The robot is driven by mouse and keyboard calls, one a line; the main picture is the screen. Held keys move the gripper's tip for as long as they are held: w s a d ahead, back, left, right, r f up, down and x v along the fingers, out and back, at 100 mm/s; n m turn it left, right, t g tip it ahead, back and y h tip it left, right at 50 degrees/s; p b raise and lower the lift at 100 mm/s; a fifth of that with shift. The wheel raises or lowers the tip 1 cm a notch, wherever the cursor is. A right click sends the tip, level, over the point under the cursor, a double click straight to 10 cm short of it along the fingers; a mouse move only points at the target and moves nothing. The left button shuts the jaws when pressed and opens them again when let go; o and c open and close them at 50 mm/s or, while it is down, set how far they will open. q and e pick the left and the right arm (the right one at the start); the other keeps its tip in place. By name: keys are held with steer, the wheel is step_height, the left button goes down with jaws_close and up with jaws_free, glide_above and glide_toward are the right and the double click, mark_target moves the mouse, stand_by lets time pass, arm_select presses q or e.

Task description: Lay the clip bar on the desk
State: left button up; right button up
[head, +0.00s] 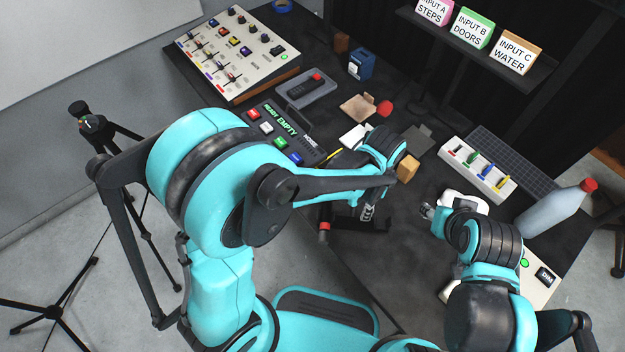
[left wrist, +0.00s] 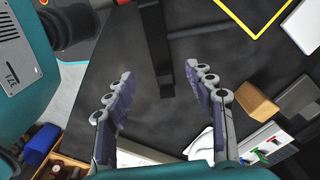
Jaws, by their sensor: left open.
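A black bar, which looks like the clip bar (head: 345,222), lies at the near edge of the dark desk (head: 395,265). A red-ended part (head: 324,232) is beside its left end. In the left wrist view a dark bar (left wrist: 154,40) runs down between the fingers, with a thinner dark piece meeting it from the right. My left gripper (head: 367,212) is above the bar and its open fingers (left wrist: 163,85) stand on both sides of its end, apart from it. My right gripper (head: 428,211) is beside a white object (head: 465,203); its fingers are too small to judge.
A small wooden block (head: 407,168) and a white panel with coloured levers (head: 478,170) are right of my left gripper. A bottle (head: 550,208) stands at the right. A button panel (head: 280,130) is behind my left arm. Dark desk surface between my grippers is clear.

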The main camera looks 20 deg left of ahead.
arm_select(q)
steer(key=s+a+r+n+t, duration=0.3)
steer(key=a+r+n, duration=0.4)
steer(key=a, duration=0.3)
steer(key=s+a+r+n+t, duration=0.3)
steer(key=a+r+n+t, duration=0.1)
steer(key=a+r+n, duration=0.3)
steer(key=a+n, duration=0.2)
steer(key=a, duration=0.1)
steer(key=shift+a, duration=0.3)
steer(key=shift+f, duration=0.1)
stand_by(1.1)
